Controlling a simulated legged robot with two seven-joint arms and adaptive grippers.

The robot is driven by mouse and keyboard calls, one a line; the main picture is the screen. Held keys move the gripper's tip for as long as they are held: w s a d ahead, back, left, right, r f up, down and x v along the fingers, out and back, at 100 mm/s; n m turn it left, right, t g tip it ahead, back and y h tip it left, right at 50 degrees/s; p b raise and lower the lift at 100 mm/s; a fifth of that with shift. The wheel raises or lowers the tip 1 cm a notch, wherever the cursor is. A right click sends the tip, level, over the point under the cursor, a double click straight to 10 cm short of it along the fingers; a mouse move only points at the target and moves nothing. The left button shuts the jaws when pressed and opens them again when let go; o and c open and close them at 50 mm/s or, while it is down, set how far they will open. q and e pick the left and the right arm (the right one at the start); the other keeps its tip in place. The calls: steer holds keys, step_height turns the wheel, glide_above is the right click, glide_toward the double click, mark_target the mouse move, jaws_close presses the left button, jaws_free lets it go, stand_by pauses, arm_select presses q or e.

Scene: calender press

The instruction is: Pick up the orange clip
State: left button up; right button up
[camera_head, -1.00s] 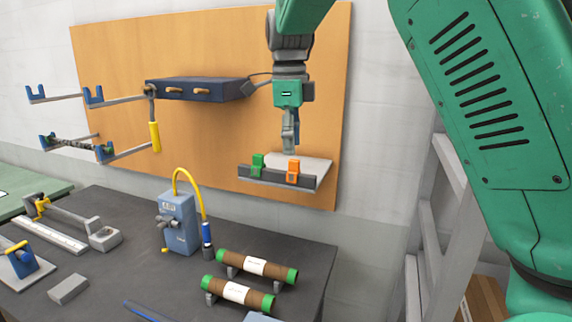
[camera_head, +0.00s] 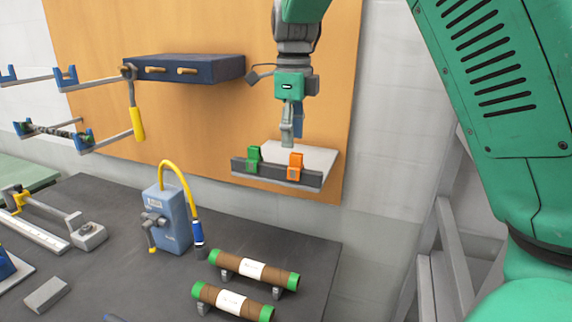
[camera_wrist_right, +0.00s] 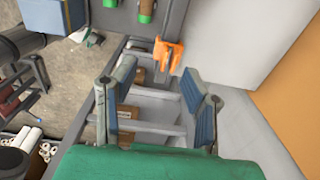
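The orange clip (camera_head: 295,166) sits upright on the dark front edge of a small wall shelf (camera_head: 313,157). A green clip (camera_head: 254,158) sits on the same edge to its left. My right gripper (camera_head: 290,142) points down just above the shelf, apart from the orange clip. In the right wrist view my right gripper (camera_wrist_right: 158,72) has its two fingers spread with nothing between them. The orange clip (camera_wrist_right: 168,55) shows there just beyond the fingertips. My left gripper is in neither view.
Below stands a dark bench (camera_head: 125,240) with a blue device (camera_head: 168,220) and two brown rolls with green ends (camera_head: 254,270). A dark blue box (camera_head: 190,68) and bracket arms are on the wooden wall panel (camera_head: 215,130). A grey frame (camera_head: 440,240) stands at the right.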

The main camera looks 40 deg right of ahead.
mark_target(297, 153)
steer(key=d+f, duration=0.1)
steer(key=f, duration=0.1)
steer(key=d+f+p, duration=0.1)
steer(key=d+f, duration=0.1)
steer(key=shift+s+d+f, duration=0.1)
steer(key=shift+d+f, duration=0.1)
steer(key=shift+f, duration=0.15)
steer(key=shift+s+a+f, duration=0.1)
steer(key=shift+a+f, duration=0.15)
steer(key=shift+a, duration=0.25)
steer(key=shift+a+f, duration=0.25)
steer(key=shift+a, duration=0.2)
steer(key=shift+w+a, duration=0.6)
steer(key=shift+a, duration=0.3)
steer(key=shift+c, duration=1.1)
steer(key=shift+d, duration=0.25)
steer(key=c, duration=0.4)
steer(key=shift+s+d+f, duration=0.1)
steer(key=shift+d, duration=0.3)
steer(key=shift+c, duration=0.7)
steer(key=shift+s+d, duration=0.3)
steer(key=shift+d, duration=0.1)
jaws_close()
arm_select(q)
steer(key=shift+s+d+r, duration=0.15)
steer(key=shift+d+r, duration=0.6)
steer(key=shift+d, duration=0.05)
arm_select(e)
steer(key=shift+a, duration=0.1)
steer(key=shift+a, duration=0.1)
